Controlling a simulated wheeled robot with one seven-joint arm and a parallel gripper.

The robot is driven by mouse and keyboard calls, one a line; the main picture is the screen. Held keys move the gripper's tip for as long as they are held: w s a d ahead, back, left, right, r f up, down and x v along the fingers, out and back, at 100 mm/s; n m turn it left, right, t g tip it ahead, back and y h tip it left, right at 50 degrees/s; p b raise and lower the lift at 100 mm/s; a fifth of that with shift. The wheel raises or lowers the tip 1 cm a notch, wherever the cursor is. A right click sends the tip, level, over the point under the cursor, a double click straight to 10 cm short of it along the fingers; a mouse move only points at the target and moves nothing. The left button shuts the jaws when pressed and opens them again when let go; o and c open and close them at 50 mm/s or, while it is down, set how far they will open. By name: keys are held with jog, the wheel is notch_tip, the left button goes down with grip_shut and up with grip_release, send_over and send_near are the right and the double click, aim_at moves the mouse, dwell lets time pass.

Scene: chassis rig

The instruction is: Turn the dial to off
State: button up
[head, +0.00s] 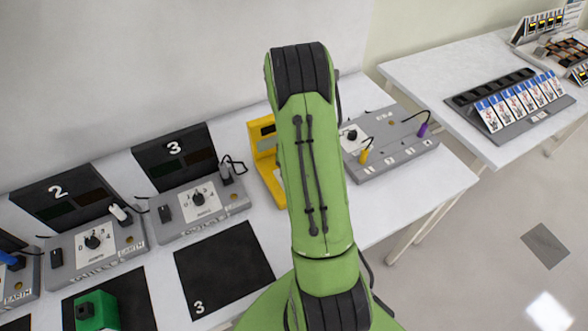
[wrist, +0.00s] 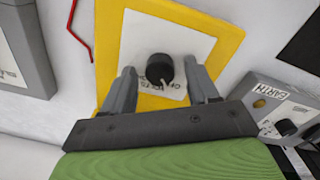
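The yellow device (head: 262,140) stands on the white table in the head view, mostly hidden behind my green arm. In the wrist view, its yellow face (wrist: 108,50) carries a white panel with a round black dial (wrist: 160,68) in the middle. The dial has a pale pointer mark at the lower side of the picture. Small lettering below it is upside down and too blurred to read surely. My gripper (wrist: 160,76) is open, with one finger on each side of the dial and gaps between. Contact depth cannot be told. The head view hides the gripper.
Grey outlet boxes with their own dials (head: 198,197) stand to the left. A grey box with yellow and purple plugs (head: 395,140) stands to the right. A green block (head: 97,312) sits on a black mat. A second table (head: 460,72) holds a grey rack.

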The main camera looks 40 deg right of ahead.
notch_tip(320, 180, up, 16)
jog(key=p, duration=0.1)
jog(key=shift+a+p, duration=0.2)
jog(key=shift+p, duration=0.15)
jog(key=shift+s+f, duration=0.1)
jog(key=shift+f, duration=0.05)
jog(key=s+a+r+m+t, duration=0.1)
jog(key=s+a+r+t, duration=0.15)
jog(key=a+r, duration=0.45)
jog(key=s+a+r+t, duration=0.1)
jog(key=s+a+r, duration=0.25)
jog(key=a, duration=0.55)
jog(key=s+a+r+m+t, duration=0.1)
jog(key=s+a+t, duration=0.1)
jog(key=s+a, duration=0.5)
jog(key=s, duration=0.2)
jog(key=shift+s+r, duration=0.15)
jog(key=shift+s, duration=0.2)
